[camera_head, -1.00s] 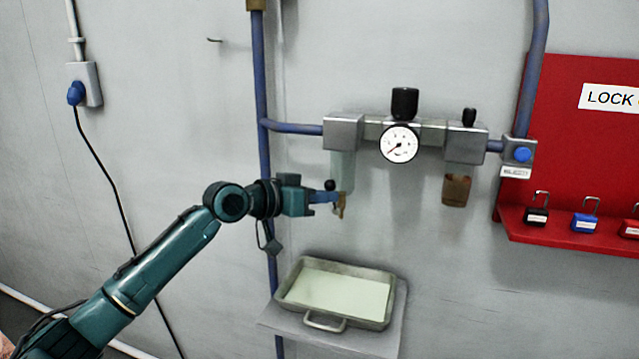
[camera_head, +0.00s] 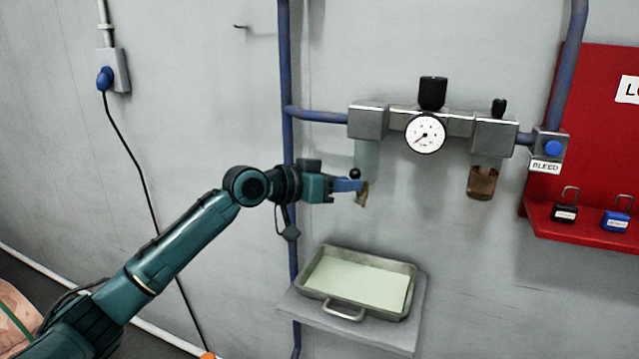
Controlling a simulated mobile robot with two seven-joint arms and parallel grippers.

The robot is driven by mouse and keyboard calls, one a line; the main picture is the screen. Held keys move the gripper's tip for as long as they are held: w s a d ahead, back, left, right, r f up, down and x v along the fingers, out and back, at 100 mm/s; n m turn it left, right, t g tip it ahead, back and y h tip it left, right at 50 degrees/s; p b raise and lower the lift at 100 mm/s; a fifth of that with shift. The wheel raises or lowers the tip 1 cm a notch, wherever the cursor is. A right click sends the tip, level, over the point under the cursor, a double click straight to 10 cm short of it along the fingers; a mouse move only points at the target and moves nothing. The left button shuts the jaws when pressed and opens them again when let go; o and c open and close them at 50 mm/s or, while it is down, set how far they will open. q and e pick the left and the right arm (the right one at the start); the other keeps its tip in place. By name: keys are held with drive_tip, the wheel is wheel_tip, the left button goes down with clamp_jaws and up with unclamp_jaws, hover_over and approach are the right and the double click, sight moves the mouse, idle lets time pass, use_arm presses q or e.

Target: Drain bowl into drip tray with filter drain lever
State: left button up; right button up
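The filter bowl (camera_head: 367,158) is a pale, clear cup hanging under the left block of the air unit on the wall. A drain lever with a black ball knob (camera_head: 355,174) sits at the bowl's lower end, with a brass drain piece (camera_head: 363,194) below. My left gripper (camera_head: 350,186) is at the lever, its blue fingers next to the knob and brass piece. Whether the fingers are closed on the lever is too small to tell. The metal drip tray (camera_head: 412,295), with a pale greenish floor, sits below the bowl. My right gripper is not in view.
The tray rests on a grey wall shelf (camera_head: 400,333). A blue pipe (camera_head: 286,70) runs down behind my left wrist. A pressure gauge (camera_head: 425,134), an amber bowl (camera_head: 482,183), a bleed valve (camera_head: 551,146) and a red lockout board (camera_head: 590,140) with padlocks are to the right.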

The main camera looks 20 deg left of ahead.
use_arm(q)
drive_tip(key=b+v, duration=0.2)
drive_tip(key=v, duration=1)
drive_tip(key=shift+s+r, duration=0.15)
drive_tip(key=shift+r, duration=0.1)
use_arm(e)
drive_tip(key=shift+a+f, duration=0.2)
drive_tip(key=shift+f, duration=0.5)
use_arm(q)
drive_tip(key=shift+a, duration=0.1)
